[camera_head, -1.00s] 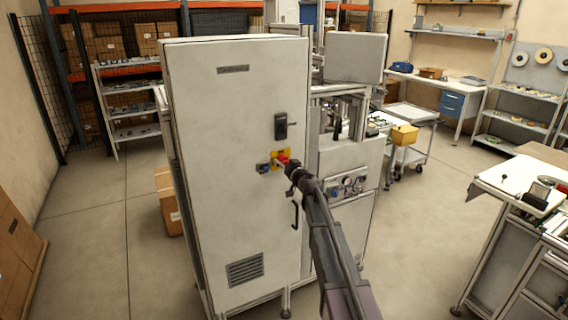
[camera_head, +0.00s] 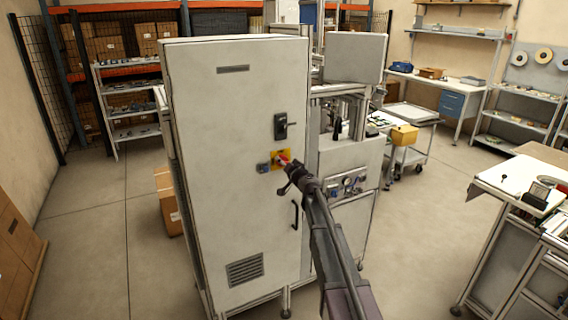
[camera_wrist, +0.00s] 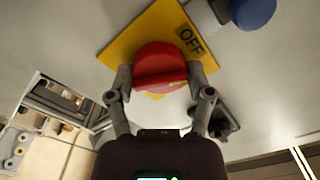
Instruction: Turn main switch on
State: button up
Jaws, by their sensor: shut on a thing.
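The main switch is a red rotary knob (camera_wrist: 160,68) on a yellow plate (camera_wrist: 140,35) marked OFF, on the front of a tall light-grey cabinet (camera_head: 225,110). In the wrist view my gripper (camera_wrist: 160,78) has one finger on each side of the knob and is shut on it. In the head view the red knob (camera_head: 284,158) shows just past the gripper (camera_head: 289,168), which hides part of it and of the yellow plate. The lettering is tilted in the wrist view.
A blue round button (camera_wrist: 252,12) sits beside the plate. A machine with gauges (camera_head: 348,184) adjoins on the right. The floor in front is clear.

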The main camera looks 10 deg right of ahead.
jog(key=m, duration=0.6)
jog(key=shift+m, duration=0.3)
jog(key=m, duration=0.6)
jog(key=shift+w+m, duration=0.1)
jog(key=shift+m, duration=0.2)
jog(key=o, duration=1.1)
jog(key=shift+o, duration=0.2)
jog(key=v, duration=1.2)
